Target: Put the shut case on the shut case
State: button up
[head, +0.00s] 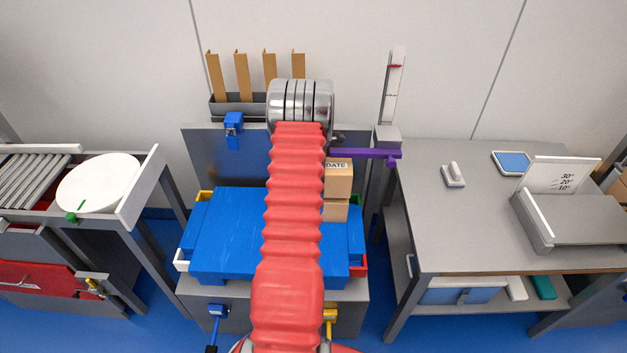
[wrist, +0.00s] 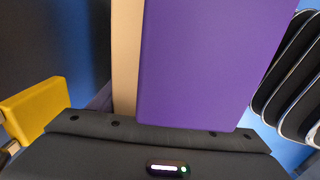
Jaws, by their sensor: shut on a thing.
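A purple slab (wrist: 195,65) fills the middle of the wrist view, close against the dark body of my gripper (wrist: 155,125). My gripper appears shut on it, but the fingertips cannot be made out. In the head view a purple bar (head: 365,153) juts right from behind the end of my red arm; the gripper itself is hidden there. A large blue case-like block (head: 225,240) lies flat on a grey stand below my arm, partly covered by it; I cannot tell whether it is one piece or two. A blue case (head: 440,297) with a dark latch lies on the right bench's lower shelf.
Cardboard boxes (head: 338,180) stand just right of my arm. A grey upright panel (head: 205,160) with a blue clamp (head: 234,122) stands behind the blue block. The right bench (head: 440,215) has free room. A round white plate (head: 98,183) lies at left.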

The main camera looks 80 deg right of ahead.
jog(key=shift+d+f, duration=0.15)
jog(key=shift+f, duration=0.55)
jog(key=shift+f, duration=0.6)
jog(key=o, duration=2.1)
jog(key=shift+f, duration=0.1)
notch_tip(320, 180, up, 13)
jog(key=shift+r, duration=0.15)
jog(key=shift+w, duration=0.1)
